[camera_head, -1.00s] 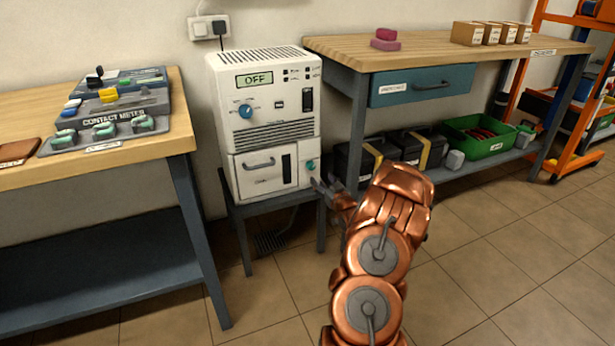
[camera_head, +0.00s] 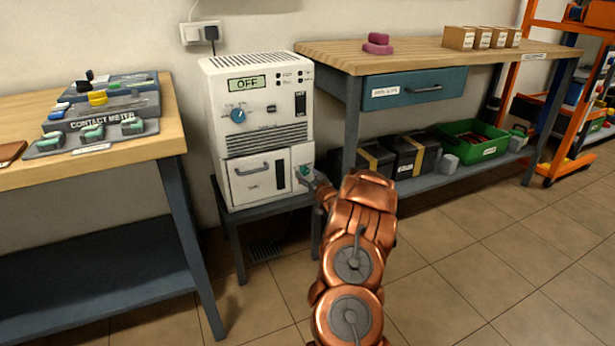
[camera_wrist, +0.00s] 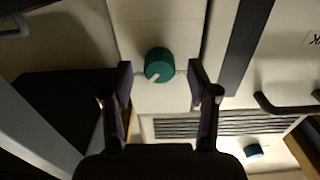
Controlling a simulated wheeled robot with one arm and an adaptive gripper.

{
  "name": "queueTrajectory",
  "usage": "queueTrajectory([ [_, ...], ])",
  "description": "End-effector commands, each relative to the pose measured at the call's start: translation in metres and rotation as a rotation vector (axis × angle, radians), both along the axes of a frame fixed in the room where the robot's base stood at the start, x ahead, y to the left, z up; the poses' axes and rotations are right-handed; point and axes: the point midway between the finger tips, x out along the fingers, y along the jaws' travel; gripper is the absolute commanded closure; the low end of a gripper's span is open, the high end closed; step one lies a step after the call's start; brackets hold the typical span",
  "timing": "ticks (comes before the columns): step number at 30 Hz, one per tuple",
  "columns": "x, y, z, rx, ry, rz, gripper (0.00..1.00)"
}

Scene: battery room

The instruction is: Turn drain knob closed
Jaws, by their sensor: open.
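The drain knob (camera_wrist: 158,66) is a green-teal round knob with a pale pointer mark, on the lower right front of a white machine (camera_head: 260,135). In the wrist view it lies between and just beyond the tips of my gripper (camera_wrist: 160,82), with a gap on both sides. My gripper is open and empty. In the head view my gripper (camera_head: 308,178) is at the machine's lower right front, and it partly hides the knob (camera_head: 305,170). The machine's display (camera_head: 247,84) reads OFF. A blue dial (camera_head: 238,115) sits higher on its front.
The machine stands on a low dark stand (camera_head: 230,215). A bench with a contact meter (camera_head: 105,115) is at left. A workbench with a blue drawer (camera_head: 415,88) is at right, with black boxes and a green bin (camera_head: 475,140) on its shelf. The floor in front is clear.

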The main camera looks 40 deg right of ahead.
Motion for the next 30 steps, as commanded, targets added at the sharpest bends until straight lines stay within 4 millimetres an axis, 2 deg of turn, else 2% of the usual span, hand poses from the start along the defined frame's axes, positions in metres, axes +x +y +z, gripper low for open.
queueTrajectory([
  [4,-0.0001,0.0000,0.0001,0.000,0.000,0.000,0.40],
  [21,-0.0002,0.0001,0.0002,0.000,0.000,0.000,1.00],
  [30,0.0004,0.0010,0.0011,-0.034,0.013,0.002,1.00],
])
